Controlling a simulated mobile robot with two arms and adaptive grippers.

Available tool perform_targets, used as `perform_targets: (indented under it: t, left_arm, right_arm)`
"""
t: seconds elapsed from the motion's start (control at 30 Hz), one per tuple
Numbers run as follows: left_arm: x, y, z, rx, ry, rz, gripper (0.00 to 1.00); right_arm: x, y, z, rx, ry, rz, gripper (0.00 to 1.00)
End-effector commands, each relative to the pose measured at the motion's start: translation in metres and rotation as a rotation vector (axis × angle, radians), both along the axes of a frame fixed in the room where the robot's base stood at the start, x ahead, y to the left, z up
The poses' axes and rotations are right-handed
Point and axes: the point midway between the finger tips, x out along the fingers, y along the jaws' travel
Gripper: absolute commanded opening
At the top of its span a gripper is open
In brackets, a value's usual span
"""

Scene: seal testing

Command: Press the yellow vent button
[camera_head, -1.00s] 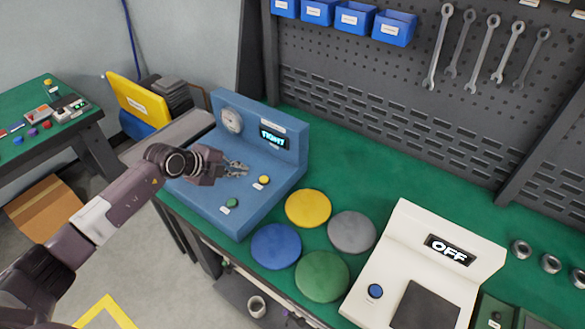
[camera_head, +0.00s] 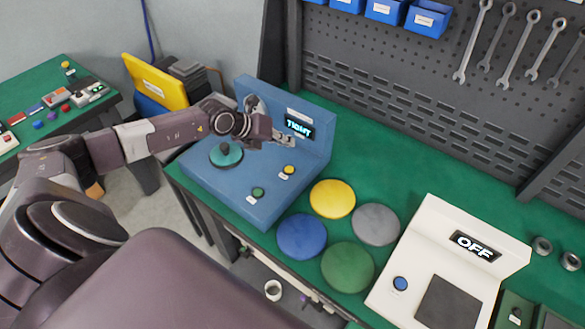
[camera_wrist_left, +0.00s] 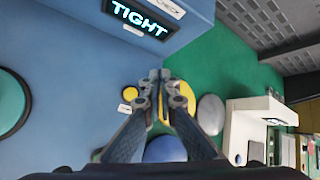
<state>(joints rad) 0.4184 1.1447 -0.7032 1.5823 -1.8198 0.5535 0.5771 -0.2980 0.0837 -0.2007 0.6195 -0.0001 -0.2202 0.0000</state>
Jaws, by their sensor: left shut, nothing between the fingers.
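The yellow vent button (camera_head: 289,170) sits on the deck of the blue seal tester (camera_head: 215,190), right of a green button (camera_head: 258,192). The tester's display (camera_head: 298,125) reads TIGHT. My left gripper (camera_head: 290,140) is shut and empty; in the head view it appears just behind the yellow button, in front of the display. In the left wrist view the yellow button (camera_wrist_left: 129,93) shows just left of my fingertips (camera_wrist_left: 160,75), with a gap in the picture. I cannot tell the fingertips' height above the deck. My right gripper is not in view.
A teal disc (camera_head: 226,154) with a dark knob sits on the tester. Right of the tester lie yellow (camera_head: 332,198), grey (camera_head: 376,224), blue (camera_head: 302,236) and green (camera_head: 348,266) discs. A white device (camera_head: 445,240) shows OFF. Green bench behind the discs is clear.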

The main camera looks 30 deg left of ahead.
Motion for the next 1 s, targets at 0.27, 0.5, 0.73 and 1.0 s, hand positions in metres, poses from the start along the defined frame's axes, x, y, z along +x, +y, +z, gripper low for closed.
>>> perform_targets:
  t: [0.27,0.5,0.73,1.0]
  left_arm:
    - [0.0,0.0,-0.01,-0.001,0.0,0.001,0.0]
    - [0.0,0.0,-0.04,-0.001,0.001,0.001,0.0]
    - [0.0,0.0,-0.072,-0.001,0.001,0.001,0.0]
    - [0.0,0.0,-0.088,-0.001,0.0,0.002,0.0]
  right_arm:
    - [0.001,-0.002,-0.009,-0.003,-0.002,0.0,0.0]
    - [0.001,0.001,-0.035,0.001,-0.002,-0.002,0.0]
    - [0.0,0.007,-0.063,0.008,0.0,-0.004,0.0]
    - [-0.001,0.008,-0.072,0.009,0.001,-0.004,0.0]
